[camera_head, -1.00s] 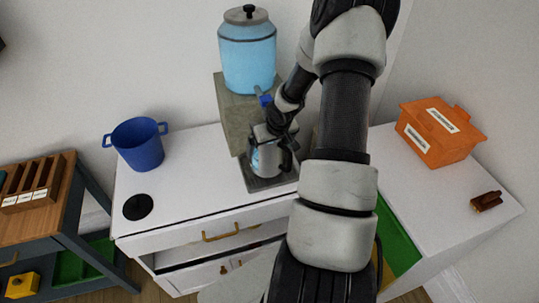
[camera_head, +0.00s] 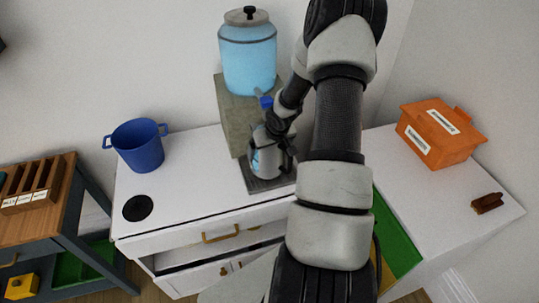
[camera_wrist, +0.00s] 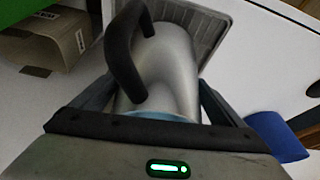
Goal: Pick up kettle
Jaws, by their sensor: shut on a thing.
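The kettle (camera_head: 266,160) is silver with a black handle. In the head view it is over the dark grey square tray (camera_head: 259,187) on the white counter. In the wrist view the kettle (camera_wrist: 176,75) fills the space between the fingers, with its black handle arching at the left. My gripper (camera_wrist: 155,88) is shut on the kettle's body; in the head view my gripper (camera_head: 272,135) is partly hidden. I cannot tell whether the kettle's base touches the tray.
A blue water dispenser (camera_head: 248,55) stands on a grey-brown stand (camera_head: 235,118) close behind the kettle. A blue pot (camera_head: 138,147) and a black disc (camera_head: 138,208) are on the counter's left. An orange box (camera_head: 436,135) and a brown block (camera_head: 487,203) are at the right.

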